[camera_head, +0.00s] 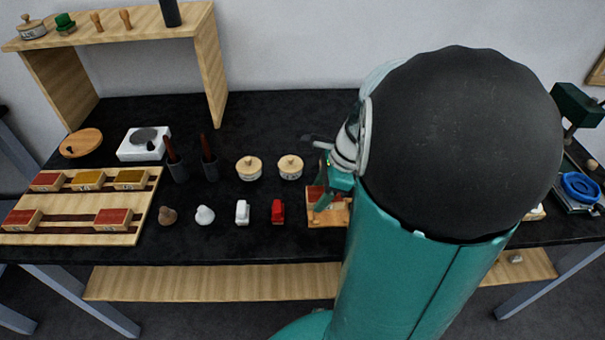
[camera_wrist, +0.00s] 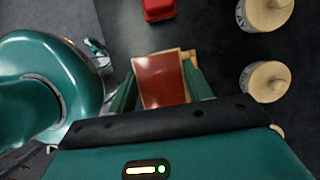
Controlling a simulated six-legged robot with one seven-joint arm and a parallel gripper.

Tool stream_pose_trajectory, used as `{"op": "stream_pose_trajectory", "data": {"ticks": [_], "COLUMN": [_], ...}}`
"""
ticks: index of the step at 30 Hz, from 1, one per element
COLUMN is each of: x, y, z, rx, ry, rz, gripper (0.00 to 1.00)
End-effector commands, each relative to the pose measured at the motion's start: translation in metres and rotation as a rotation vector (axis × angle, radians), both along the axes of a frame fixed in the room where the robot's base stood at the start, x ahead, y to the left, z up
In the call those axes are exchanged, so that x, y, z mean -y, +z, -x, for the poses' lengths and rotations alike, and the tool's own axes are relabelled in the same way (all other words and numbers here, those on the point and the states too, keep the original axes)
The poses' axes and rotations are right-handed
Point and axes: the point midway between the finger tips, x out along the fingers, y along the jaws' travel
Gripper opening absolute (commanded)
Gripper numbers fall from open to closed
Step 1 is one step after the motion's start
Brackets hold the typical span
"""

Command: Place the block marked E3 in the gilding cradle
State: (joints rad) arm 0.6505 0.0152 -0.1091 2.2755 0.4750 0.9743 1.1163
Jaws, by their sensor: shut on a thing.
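My gripper (camera_head: 326,188) is shut on a red-topped wooden block (camera_wrist: 160,78), with one green finger on each side of it in the wrist view. No marking can be read on the held block, so I cannot tell whether it is E3. In the head view the block is at a small pale wooden holder (camera_head: 335,217), likely the gilding cradle, right of the red figure. A wooden edge shows beside the block in the wrist view. My arm hides part of the holder, and I cannot tell whether the block rests in it or is just above.
A wooden rack (camera_head: 75,238) at left holds several red and gold blocks, with an empty place in its front row. A red figure (camera_head: 278,211), a white figure (camera_head: 242,212) and two lidded pots (camera_head: 249,168) (camera_head: 290,166) stand near the gripper. My arm hides the table's right-centre.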

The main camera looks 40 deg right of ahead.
Motion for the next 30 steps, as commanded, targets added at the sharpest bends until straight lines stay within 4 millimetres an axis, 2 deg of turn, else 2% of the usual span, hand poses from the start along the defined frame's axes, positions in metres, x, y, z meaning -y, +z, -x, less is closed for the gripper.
{"op": "stream_pose_trajectory", "data": {"ticks": [3, 6, 11, 17, 29, 30], "x": [0.016, 0.023, 0.031, 0.031, 0.03, 0.031], "y": [-0.019, -0.027, -0.036, -0.064, -0.069, -0.069], "z": [-0.002, -0.003, -0.005, -0.004, -0.005, -0.005], "rx": [-0.002, 0.0, 0.0, -0.001, 0.002, 0.003], "ry": [-0.005, -0.003, -0.002, -0.002, -0.002, -0.002], "rz": [-0.003, 0.0, -0.001, -0.002, 0.0, 0.001], "gripper": [0.23, 0.23, 0.23, 0.23, 0.23, 0.54]}}
